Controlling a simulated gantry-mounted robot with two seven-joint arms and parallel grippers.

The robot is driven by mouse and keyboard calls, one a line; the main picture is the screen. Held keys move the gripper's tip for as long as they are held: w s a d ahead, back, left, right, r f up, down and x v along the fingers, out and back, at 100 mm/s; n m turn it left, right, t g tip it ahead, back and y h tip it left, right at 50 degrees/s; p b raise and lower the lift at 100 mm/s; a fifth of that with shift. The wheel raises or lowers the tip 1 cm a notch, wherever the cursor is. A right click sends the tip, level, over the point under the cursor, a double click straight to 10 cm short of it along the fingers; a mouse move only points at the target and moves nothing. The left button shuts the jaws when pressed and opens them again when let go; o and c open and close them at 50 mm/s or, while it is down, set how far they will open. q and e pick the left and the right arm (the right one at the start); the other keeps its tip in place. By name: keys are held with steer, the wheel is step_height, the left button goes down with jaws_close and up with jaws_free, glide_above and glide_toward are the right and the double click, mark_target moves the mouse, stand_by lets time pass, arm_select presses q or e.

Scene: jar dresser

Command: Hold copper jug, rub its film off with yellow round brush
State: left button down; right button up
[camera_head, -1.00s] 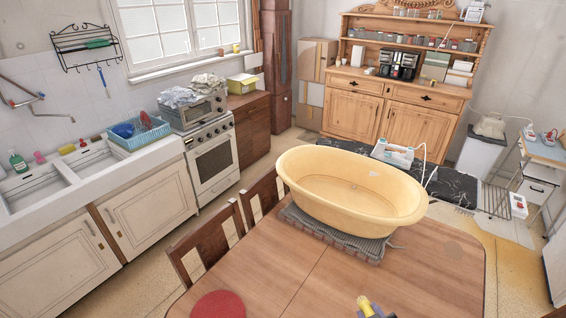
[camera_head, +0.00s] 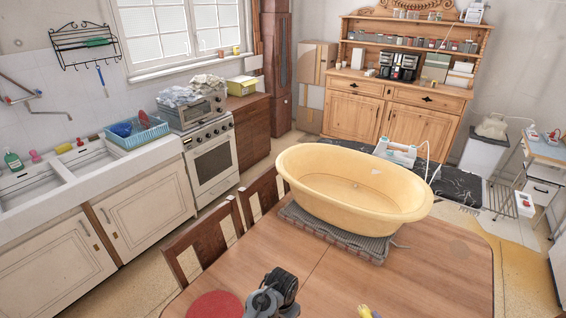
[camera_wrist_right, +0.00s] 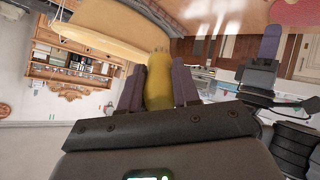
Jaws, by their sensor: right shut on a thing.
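My right gripper (camera_wrist_right: 158,88) is shut on a yellow thing (camera_wrist_right: 158,68), which looks like the yellow round brush, held between its two purple fingers. In the head view only a small yellow part (camera_head: 365,311) shows at the bottom edge, over the table. My left gripper (camera_head: 284,284) is a dark shape low over the table, right of the red round mat (camera_head: 216,306). It also shows at the right of the right wrist view (camera_wrist_right: 270,45), with a purple finger; its jaw opening cannot be made out. I see no copper jug in either view.
A big yellow tub (camera_head: 350,205) stands on a grey mat (camera_head: 330,236) at the table's far side. The wooden table (camera_head: 400,270) is otherwise mostly clear. Chairs (camera_head: 205,240) stand along its left edge. The sink counter and stove (camera_head: 212,160) are farther left.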

arm_select(q)
steer(key=shift+f+b, duration=2.25)
steer(key=shift+f, duration=0.05)
steer(key=shift+a+f+b, duration=0.1)
steer(key=shift+f+b, duration=0.6)
steer(key=shift+f, duration=0.5)
stand_by(2.0)
